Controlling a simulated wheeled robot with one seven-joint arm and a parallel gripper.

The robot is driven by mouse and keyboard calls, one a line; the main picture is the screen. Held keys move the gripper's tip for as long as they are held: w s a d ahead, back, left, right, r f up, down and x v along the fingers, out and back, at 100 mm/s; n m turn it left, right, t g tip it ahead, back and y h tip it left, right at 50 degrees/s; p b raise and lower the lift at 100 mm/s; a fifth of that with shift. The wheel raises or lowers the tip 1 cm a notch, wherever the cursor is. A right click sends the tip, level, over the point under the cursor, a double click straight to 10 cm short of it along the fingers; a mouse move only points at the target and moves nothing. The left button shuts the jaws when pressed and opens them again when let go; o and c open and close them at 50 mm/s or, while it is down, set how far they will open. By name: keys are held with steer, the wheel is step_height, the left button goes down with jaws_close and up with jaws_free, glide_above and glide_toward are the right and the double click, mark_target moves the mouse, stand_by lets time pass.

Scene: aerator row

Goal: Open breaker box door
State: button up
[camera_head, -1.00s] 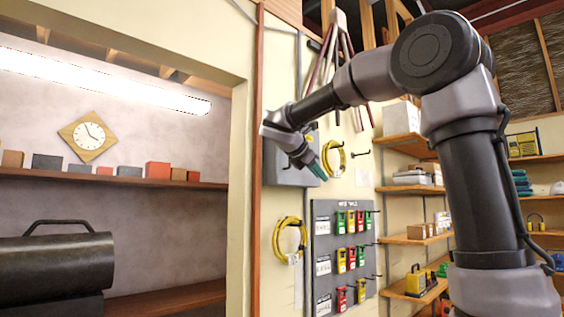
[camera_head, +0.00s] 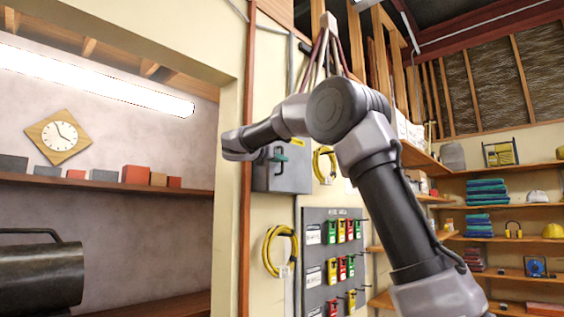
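The breaker box (camera_head: 294,177) is a grey metal box on the cream wall, left of centre. Its visible front looks closed, but my arm and hand cover its upper and left parts. My gripper (camera_head: 279,158) is in front of the box's upper front, with its teal fingertips close to a small dark part that may be the handle. I cannot tell whether they touch it. The fingers are small and partly hidden by my wrist, so whether they are open or shut does not show.
A yellow cable coil (camera_head: 281,250) hangs below the box and another (camera_head: 324,164) hangs to its right. A grey board (camera_head: 318,291) with colourful lockout tags is below right. A doorway edge with a brown post (camera_head: 246,215) is close on the left. Shelves (camera_head: 510,203) stand at the right.

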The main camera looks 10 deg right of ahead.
steer(key=shift+x, duration=0.95)
jaws_close()
stand_by(0.8)
